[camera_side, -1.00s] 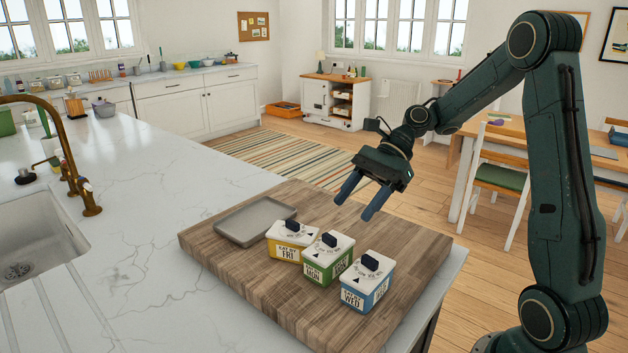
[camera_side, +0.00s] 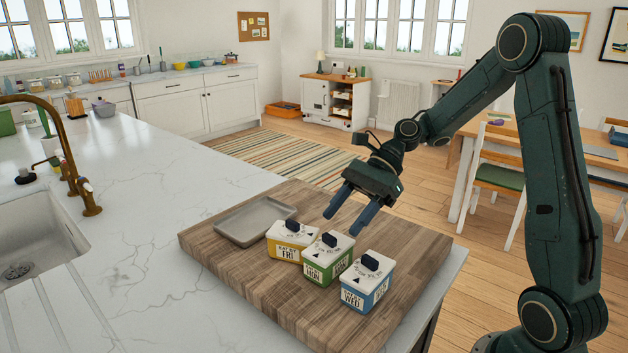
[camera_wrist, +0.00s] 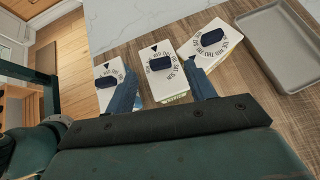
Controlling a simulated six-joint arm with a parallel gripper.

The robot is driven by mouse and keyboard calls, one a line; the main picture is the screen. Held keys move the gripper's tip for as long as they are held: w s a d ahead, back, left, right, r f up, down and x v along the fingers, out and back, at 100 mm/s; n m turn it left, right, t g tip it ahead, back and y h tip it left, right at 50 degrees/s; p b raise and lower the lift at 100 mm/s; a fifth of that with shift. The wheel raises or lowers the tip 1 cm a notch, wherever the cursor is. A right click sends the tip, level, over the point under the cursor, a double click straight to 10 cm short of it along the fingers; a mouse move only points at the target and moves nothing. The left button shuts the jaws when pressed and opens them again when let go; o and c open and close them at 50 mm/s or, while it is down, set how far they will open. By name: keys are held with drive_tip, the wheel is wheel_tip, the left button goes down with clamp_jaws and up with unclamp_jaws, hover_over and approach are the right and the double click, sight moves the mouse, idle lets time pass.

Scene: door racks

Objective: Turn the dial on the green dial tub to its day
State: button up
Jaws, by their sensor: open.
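The green dial tub (camera_side: 314,274) stands upright on the wooden board between two similar tubs. Its label reads "EAT BY MON", and its white lid carries a dark dial knob (camera_side: 329,239). In the wrist view its lid (camera_wrist: 170,84) and knob (camera_wrist: 159,63) show between my fingers, with day names around the knob; I cannot tell which day it points to. My gripper (camera_side: 341,224) is open and empty, above and just behind the green tub, apart from it. Its two blue fingers also show in the wrist view (camera_wrist: 158,82).
A yellow tub (camera_side: 286,252) marked FRI stands left of the green one, and a blue tub (camera_side: 364,293) marked WED right of it, both close. A grey tray (camera_side: 246,232) lies on the board (camera_side: 225,262) behind. The board's front left is clear.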

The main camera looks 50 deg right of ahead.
sight(329, 236)
drive_tip(key=shift+x, duration=2)
clamp_jaws()
drive_tip(key=shift+r, duration=0.2)
wheel_tip(329, 236, up, 10)
drive_tip(key=shift+f, duration=0.2)
